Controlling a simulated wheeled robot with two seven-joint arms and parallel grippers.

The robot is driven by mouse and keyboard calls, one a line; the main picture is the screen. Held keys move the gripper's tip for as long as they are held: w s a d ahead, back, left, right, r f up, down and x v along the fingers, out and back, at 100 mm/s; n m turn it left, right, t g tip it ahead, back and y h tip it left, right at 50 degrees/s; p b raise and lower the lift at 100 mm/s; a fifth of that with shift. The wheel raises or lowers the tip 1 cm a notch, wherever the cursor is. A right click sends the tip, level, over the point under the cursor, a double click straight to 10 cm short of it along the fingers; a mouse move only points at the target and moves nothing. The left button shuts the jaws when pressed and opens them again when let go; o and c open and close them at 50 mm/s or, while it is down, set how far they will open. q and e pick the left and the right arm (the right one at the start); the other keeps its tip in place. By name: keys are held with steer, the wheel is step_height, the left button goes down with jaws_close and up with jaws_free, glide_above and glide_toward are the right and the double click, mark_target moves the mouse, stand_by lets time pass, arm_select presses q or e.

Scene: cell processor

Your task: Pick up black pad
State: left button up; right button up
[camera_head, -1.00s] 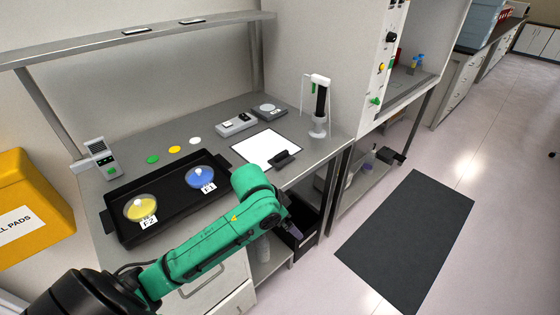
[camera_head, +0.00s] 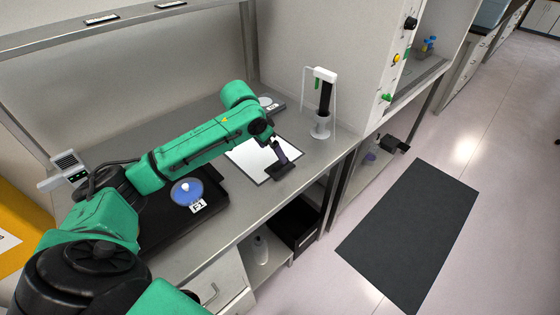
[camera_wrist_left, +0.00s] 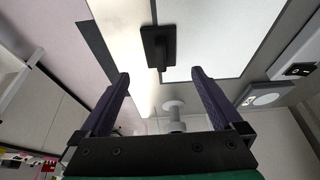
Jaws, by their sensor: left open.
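The black pad (camera_head: 280,171) is a small dark block with a raised grip. It lies at the front edge of the white sheet (camera_head: 262,154) on the grey bench. My left gripper (camera_head: 279,153) is just above the pad, pointing down at it. In the left wrist view the pad (camera_wrist_left: 157,47) lies beyond the fingertips, lined up with the gap between them. The left gripper (camera_wrist_left: 160,76) is open, with nothing between its dark fingers. My right gripper is out of view.
A black tray (camera_head: 160,240) with a blue dish (camera_head: 186,192) labelled F1 sits left on the bench, partly behind my arm. A white stand (camera_head: 321,105) rises behind the pad. Black bins (camera_head: 297,226) sit below the bench. A dark mat (camera_head: 410,235) lies on the floor.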

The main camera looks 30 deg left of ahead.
mark_target(278, 163)
arm_select(q)
steer(key=x, duration=0.2)
steer(key=shift+s+d+f, duration=0.1)
steer(key=shift+d+f, duration=0.15)
steer(key=shift+f, duration=0.1)
steer(key=x, duration=0.2)
steer(key=p+x, duration=0.1)
steer(key=x, duration=0.1)
steer(key=p+x, duration=0.1)
steer(key=x, duration=0.1)
steer(key=shift+w+a+f, duration=0.15)
steer(key=shift+w+a, duration=0.05)
steer(key=shift+a, duration=0.2)
steer(key=shift+s+d, duration=0.15)
steer(key=c, duration=1.3)
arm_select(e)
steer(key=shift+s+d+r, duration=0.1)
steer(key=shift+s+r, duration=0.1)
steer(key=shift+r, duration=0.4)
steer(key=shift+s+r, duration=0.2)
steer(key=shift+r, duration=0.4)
